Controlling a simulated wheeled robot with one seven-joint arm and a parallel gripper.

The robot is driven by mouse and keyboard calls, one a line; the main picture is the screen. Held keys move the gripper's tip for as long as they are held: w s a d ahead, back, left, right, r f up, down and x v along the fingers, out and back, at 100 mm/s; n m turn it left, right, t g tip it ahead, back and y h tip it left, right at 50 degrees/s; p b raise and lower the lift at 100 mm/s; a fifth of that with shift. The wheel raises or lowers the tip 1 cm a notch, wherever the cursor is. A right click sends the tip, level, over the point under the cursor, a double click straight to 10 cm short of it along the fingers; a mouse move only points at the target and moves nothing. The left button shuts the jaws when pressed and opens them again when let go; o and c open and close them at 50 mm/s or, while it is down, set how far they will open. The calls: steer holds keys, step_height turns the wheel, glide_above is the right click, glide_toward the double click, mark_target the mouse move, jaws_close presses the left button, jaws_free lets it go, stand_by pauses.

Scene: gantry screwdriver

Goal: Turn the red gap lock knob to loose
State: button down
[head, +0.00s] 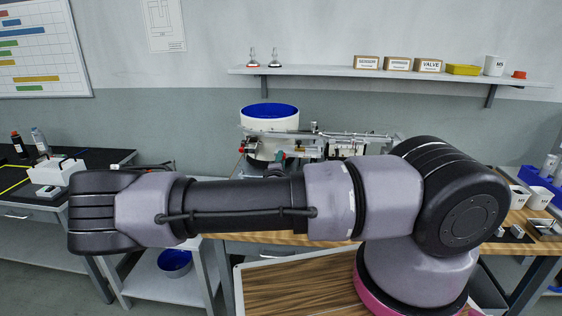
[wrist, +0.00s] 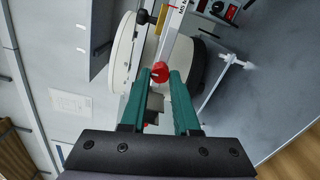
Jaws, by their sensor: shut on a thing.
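The red gap lock knob (wrist: 160,71) shows in the wrist view at the tips of my gripper (wrist: 160,76). My gripper's two green fingers are closed on the knob, one on each side. The knob sits close to a pale metal rail (wrist: 177,32) of the feeder machine. I cannot read any loose or tight mark beside it. In the head view, my arm crosses the picture in front of the machine, and the knob cannot be made out with certainty.
The feeder's white bowl (head: 270,118) with a blue inside stands on the bench behind my arm. A wall shelf (head: 400,73) holds small boxes. In the wrist view, a white bracket (wrist: 225,72) and a red switch (wrist: 232,12) lie to the right of the fingers.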

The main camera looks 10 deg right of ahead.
steer(key=shift+f, duration=0.1)
steer(key=c, duration=0.6)
jaws_free()
steer(key=shift+c, duration=0.2)
steer(key=shift+s, duration=0.1)
steer(key=v, duration=1)
steer(key=shift+s, duration=0.35)
steer(key=shift+a, duration=0.1)
